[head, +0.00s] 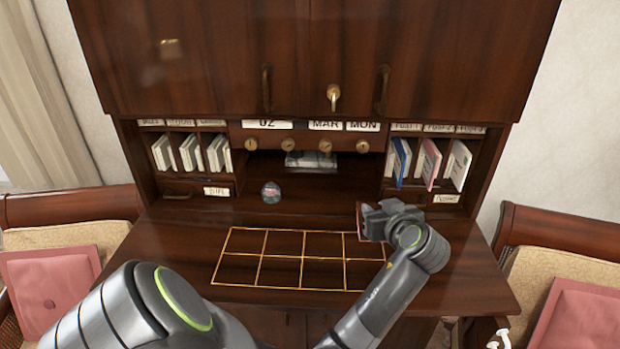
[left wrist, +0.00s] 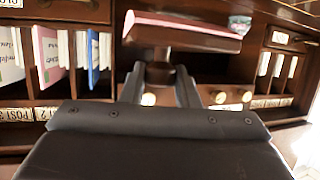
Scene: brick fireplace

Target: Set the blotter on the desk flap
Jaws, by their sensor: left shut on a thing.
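The blotter (left wrist: 185,30) is a dark wooden block with a pink face and a narrow stem. My left gripper (left wrist: 160,80) is shut on the stem. In the head view my left gripper (head: 368,218) is over the right end of the yellow grid, and only a thin pinkish edge of the blotter (head: 360,225) shows beside it; the gripper hides the rest. The desk flap (head: 180,240) is dark wood, open and flat, with the yellow grid lines on it. I cannot tell whether the blotter touches the flap. My right gripper is not in view.
A small glass ball (head: 271,192) stands on the desk behind the grid. Pigeonholes with letters (head: 192,152) and (head: 430,163) flank a middle recess. Brass knobs (head: 325,146) line the shelf above the recess. Chairs with pink cushions (head: 60,285) stand at both sides. The grid's left part is clear.

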